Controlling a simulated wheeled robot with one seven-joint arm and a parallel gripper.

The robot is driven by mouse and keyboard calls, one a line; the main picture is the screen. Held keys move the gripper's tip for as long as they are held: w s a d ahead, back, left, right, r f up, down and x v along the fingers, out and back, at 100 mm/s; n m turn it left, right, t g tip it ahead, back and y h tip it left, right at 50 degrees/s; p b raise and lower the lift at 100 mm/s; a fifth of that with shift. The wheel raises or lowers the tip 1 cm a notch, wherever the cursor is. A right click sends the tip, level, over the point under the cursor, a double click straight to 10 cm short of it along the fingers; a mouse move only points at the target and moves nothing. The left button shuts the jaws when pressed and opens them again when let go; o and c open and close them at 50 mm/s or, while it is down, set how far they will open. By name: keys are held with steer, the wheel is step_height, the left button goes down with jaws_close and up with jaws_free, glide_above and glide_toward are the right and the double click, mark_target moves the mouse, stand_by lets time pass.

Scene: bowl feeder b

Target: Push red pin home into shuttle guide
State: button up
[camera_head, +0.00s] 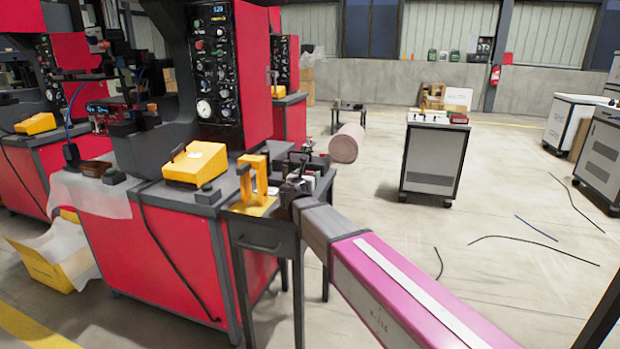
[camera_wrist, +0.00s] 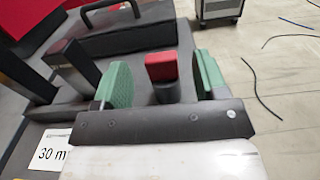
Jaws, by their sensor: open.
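A red-topped pin (camera_wrist: 161,66) with a dark lower part stands between the green pads of my gripper (camera_wrist: 162,78) in the wrist view. The pads are apart, with a gap on each side of the pin, so my gripper is open. I cannot clearly pick out the shuttle guide; a dark block with a handle (camera_wrist: 125,38) lies just beyond the pin. In the head view my gripper (camera_head: 291,188) is small and dark over the small side table (camera_head: 262,238), and the pin cannot be made out there.
Dark upright posts (camera_wrist: 74,66) stand left of my gripper. A yellow frame (camera_head: 253,178) stands on the side table, close left of my gripper. A yellow sloped box (camera_head: 196,162) sits on the red machine bench (camera_head: 165,250). The floor (camera_head: 400,240) to the right is mostly open, with loose cables.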

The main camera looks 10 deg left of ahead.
mark_target(310, 172)
steer(key=w, duration=0.3)
steer(key=shift+d, duration=0.1)
steer(key=c, duration=1)
step_height(310, 172, up, 10)
steer(key=shift+r, duration=0.1)
